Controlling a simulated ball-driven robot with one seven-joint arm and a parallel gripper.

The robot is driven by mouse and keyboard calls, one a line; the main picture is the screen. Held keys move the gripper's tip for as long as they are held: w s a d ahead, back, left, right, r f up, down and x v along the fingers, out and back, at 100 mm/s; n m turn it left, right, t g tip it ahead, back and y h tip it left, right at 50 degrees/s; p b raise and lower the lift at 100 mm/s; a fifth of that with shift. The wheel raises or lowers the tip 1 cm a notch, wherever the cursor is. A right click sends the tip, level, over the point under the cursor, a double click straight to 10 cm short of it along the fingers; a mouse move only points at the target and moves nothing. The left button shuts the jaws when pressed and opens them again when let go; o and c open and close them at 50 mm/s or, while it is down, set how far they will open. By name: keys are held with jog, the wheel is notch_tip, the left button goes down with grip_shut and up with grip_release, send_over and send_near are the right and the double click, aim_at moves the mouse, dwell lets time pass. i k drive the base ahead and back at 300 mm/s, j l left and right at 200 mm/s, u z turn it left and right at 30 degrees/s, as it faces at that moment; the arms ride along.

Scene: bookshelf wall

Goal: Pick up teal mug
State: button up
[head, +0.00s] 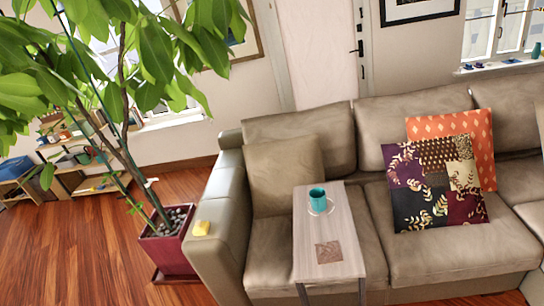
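A teal mug (317,199) stands upright on a narrow side table (318,256) with a pale wood top. A round white saucer or coaster (323,211) shows at the mug's base. The mug is toward the far end of the table top, and nothing touches it from above. A square brown patterned piece (328,252) lies flat nearer the front of the same table. My gripper does not show in the head view.
The table stands against a beige sofa (436,260) with patterned cushions (437,186). A yellow object (201,228) rests on the sofa's left arm. A leafy plant in a red pot (168,246) stands left. The wooden floor (66,250) at the lower left is open.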

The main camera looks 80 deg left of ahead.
aim_at(317, 195)
jog(key=u, duration=1.9)
